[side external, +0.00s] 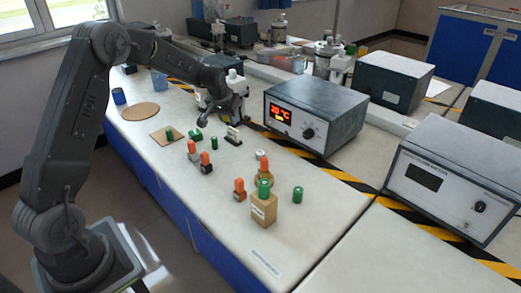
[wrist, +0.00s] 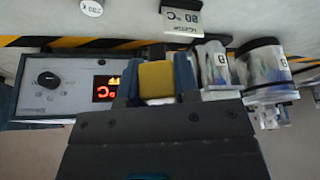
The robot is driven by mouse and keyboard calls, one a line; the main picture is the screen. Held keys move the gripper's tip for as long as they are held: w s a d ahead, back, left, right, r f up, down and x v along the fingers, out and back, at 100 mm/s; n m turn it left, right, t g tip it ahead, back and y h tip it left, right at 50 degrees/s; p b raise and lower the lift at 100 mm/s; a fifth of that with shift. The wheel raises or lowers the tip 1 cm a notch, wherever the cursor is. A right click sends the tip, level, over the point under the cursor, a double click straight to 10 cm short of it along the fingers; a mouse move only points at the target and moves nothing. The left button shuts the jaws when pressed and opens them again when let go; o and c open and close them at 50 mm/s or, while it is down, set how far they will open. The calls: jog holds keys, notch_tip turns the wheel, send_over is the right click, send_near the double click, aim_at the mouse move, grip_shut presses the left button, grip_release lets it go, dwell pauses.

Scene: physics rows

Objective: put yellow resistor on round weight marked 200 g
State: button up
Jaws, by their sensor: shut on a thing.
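My gripper (wrist: 157,82) is shut on the yellow resistor (wrist: 157,79), a yellow block held between the two fingers in the wrist view. In the side view my gripper (side external: 236,112) is above the bench by the temperature box, and the resistor cannot be made out there. A round pale disc with a small marking (wrist: 92,7) lies at the top edge of the wrist view, apart from the gripper. It seems to be the small whitish round piece (side external: 261,155) in the side view. Its marking is too small to read surely.
A temperature box (side external: 315,112) with a red display stands right of my gripper. A small sign (side external: 233,135) stands just below it. Orange-topped pieces (side external: 206,162), green cylinders (side external: 298,194) and a tan block (side external: 264,210) are nearer. The bench front is mostly clear.

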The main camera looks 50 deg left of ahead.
send_over(261, 151)
notch_tip(261, 151, down, 6)
jog(key=shift+s+f, duration=0.1)
jog(key=shift+f, duration=0.1)
jog(key=shift+d+f, duration=0.1)
jog(key=shift+f, duration=1.9)
jog(key=shift+f, duration=0.15)
jog(key=o, duration=0.9)
